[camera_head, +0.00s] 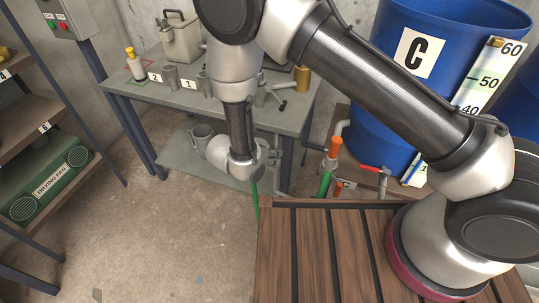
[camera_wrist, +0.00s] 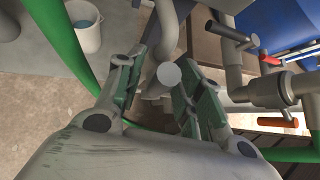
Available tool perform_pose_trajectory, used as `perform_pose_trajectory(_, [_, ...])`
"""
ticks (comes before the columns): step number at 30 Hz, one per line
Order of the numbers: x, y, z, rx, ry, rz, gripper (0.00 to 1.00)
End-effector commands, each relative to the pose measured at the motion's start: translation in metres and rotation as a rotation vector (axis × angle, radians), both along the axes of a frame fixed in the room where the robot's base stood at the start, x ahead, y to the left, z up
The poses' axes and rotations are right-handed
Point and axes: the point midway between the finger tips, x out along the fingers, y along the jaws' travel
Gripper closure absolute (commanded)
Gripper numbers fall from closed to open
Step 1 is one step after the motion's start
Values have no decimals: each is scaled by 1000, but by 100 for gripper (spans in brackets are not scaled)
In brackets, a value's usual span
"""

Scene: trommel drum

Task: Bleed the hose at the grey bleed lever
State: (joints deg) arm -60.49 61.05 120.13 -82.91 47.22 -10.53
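My gripper (camera_wrist: 160,85) is open in the wrist view, with green pads on its two fingers. A grey round-ended bar (camera_wrist: 168,74) shows in the gap between the fingers; it looks like a lever end, but I cannot tell whether either finger touches it. A second, darker grey lever (camera_wrist: 232,35) sits on the pipework to the right. A green hose (camera_wrist: 62,45) runs down the left side. In the head view my gripper (camera_head: 268,158) is beside the bench leg, small and partly hidden by my wrist; the hose (camera_head: 255,200) hangs below it.
A red-handled valve (camera_head: 372,168) and an orange handle (camera_head: 335,147) stand on pipes right of my gripper. A blue drum (camera_head: 385,90) marked C is behind. The bench (camera_head: 225,108) holds cups and a canister. A white bucket (camera_wrist: 90,38) is at upper left.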

Motion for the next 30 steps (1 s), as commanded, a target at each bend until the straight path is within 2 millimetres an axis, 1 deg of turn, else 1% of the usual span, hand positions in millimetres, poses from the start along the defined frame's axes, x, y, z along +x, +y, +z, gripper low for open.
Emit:
perform_pose_trajectory(7, [0, 1, 1, 0, -1, 1, 63])
perform_pose_trajectory(10, [-5, 6, 7, 2, -2, 2, 63])
perform_pose_trajectory(14, [-19, 17, 23, 4, -3, 4, 63])
perform_pose_trajectory(21, [-50, 41, 59, 3, -3, 3, 63])
perform_pose_trajectory(24, [-60, 48, 70, 3, -3, 3, 63])
perform_pose_trajectory(30, [-69, 54, 81, 1, 0, 1, 63])
